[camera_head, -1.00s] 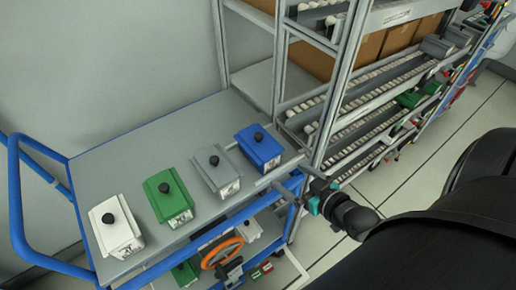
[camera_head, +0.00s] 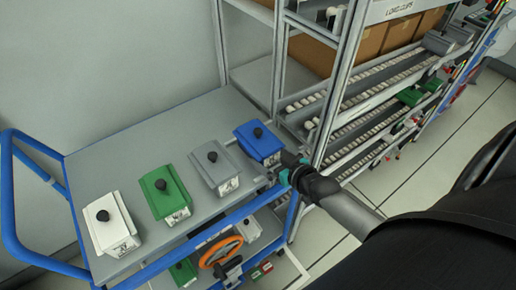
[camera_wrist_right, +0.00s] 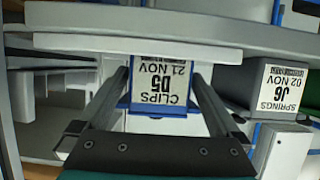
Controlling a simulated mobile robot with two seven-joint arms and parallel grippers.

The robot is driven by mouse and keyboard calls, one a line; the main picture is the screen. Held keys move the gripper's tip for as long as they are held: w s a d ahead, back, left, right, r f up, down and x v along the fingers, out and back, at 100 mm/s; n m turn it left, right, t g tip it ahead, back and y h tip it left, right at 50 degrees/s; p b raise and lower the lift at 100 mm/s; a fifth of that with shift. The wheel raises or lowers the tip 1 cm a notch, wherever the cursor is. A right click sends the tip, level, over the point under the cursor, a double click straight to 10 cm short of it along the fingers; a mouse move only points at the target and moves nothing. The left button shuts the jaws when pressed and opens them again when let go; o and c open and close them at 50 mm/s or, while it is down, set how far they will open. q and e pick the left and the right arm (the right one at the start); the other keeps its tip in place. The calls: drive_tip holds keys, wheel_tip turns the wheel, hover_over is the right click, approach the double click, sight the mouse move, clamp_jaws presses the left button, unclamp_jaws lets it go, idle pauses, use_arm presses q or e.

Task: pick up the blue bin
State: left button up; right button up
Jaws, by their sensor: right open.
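The blue bin (camera_head: 259,140), with a black knob on its lid, stands upright on the cart's top shelf at the right end of a row of bins. In the right wrist view the blue bin (camera_wrist_right: 161,109) shows its white label, "CLIPS D5", upside down. My right gripper (camera_head: 282,161) is at the bin's front right side. In the right wrist view the right gripper (camera_wrist_right: 162,78) is open, with one finger on each side of the labelled face. Whether the fingers touch the bin cannot be told. My left gripper is not in view.
The cart's top shelf (camera_head: 135,140) also holds a grey bin (camera_head: 215,168), a green bin (camera_head: 165,192) and a white bin (camera_head: 112,224). The grey bin is close beside the blue one. The shelf's back is clear.

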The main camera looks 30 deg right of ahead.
drive_tip(key=shift+b+x, duration=0.7)
drive_tip(key=shift+x, duration=1.75)
drive_tip(key=shift+c, duration=0.2)
clamp_jaws()
drive_tip(key=shift+w+r, duration=0.1)
drive_tip(key=shift+r, duration=0.1)
